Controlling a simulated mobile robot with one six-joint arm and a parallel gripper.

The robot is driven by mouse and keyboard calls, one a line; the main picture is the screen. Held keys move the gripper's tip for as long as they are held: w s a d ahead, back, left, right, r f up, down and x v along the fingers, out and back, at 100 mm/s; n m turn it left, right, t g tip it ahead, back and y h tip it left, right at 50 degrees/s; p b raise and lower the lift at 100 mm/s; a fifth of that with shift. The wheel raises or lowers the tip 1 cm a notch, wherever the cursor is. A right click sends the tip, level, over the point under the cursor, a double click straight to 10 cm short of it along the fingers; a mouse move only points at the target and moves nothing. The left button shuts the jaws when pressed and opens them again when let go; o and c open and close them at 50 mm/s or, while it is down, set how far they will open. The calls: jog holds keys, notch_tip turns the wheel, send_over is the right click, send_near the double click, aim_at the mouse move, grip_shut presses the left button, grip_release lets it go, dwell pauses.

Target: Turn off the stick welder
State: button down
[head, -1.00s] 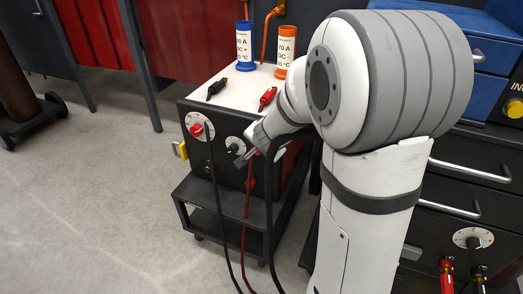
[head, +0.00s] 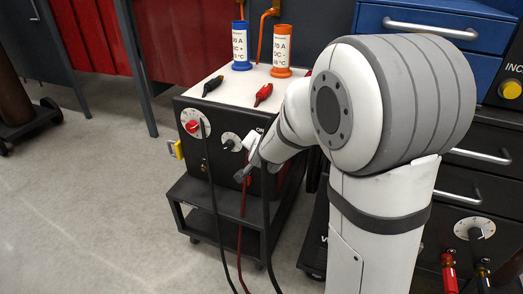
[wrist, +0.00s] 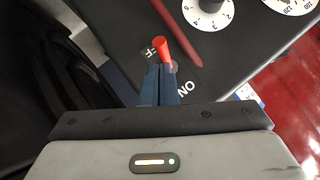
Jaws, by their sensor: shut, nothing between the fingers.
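The stick welder (head: 222,118) is a black box with a pale top on a cart in the head view. Its front has a red-knobbed dial (head: 193,126) and a black-knobbed dial (head: 229,143). In the wrist view, a red switch lever (wrist: 160,43) stands between an OFF label, partly covered, and an ON label (wrist: 187,88). The lever's wide end lies toward the OFF side, though its exact tilt is unclear. My gripper (wrist: 160,70) is shut and empty, its tips close to the lever's base; contact is unclear. It also shows in front of the welder's face (head: 240,176).
A dark red cable (wrist: 180,30) runs close beside the lever. Black cables (head: 215,210) hang down the welder's front. Blue and orange canisters (head: 241,48) and two cable clamps (head: 264,95) rest on top. Open floor lies to the left.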

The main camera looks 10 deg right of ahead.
jog(key=shift+a+r+p, duration=0.5)
jog(key=shift+r+p, duration=0.25)
jog(key=shift+r, duration=0.15)
jog(key=s+d+f+p+v, duration=0.1)
jog(key=p+v, duration=0.4)
jog(key=v, duration=0.8)
jog(key=shift+a+f, duration=0.15)
jog(key=shift+f, duration=0.25)
jog(key=shift+s, duration=0.1)
